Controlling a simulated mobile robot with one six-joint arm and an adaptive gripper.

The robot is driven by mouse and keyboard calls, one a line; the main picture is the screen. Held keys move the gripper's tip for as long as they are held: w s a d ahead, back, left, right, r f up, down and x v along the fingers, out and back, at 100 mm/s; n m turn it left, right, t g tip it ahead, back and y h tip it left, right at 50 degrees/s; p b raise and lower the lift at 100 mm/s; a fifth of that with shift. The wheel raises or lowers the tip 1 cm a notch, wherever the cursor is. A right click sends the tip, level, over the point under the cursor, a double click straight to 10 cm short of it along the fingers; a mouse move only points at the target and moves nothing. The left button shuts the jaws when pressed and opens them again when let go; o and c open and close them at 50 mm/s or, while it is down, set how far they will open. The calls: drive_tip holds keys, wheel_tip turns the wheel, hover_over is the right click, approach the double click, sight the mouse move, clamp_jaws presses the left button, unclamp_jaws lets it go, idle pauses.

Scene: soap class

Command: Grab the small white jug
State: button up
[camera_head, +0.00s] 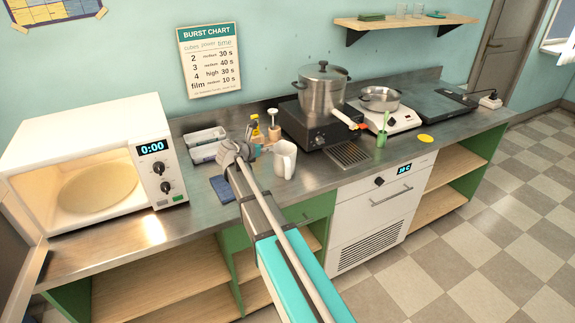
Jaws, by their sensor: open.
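The small white jug (284,160) stands upright on the steel counter, just left of the black stove unit. My gripper (236,150) is at the end of my arm, to the left of the jug in the picture. It appears apart from the jug and holds nothing that I can see. The fingers are small and seen from behind, so their exact gap is hard to make out. My arm covers part of the counter's front edge.
An open white microwave (90,130) stands at the left. A yellow bottle (256,132), a pump bottle (273,126) and trays (204,137) sit behind my gripper. A blue cloth (222,188) lies in front. A large pot (322,92) stands on the stove (303,128).

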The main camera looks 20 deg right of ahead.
sight(274, 146)
drive_tip(key=shift+w+d+f, duration=0.1)
drive_tip(key=shift+w+d, duration=0.05)
drive_tip(key=shift+d, duration=0.1)
drive_tip(key=shift+b+x, duration=1.05)
drive_tip(key=shift+x, duration=1.7)
clamp_jaws()
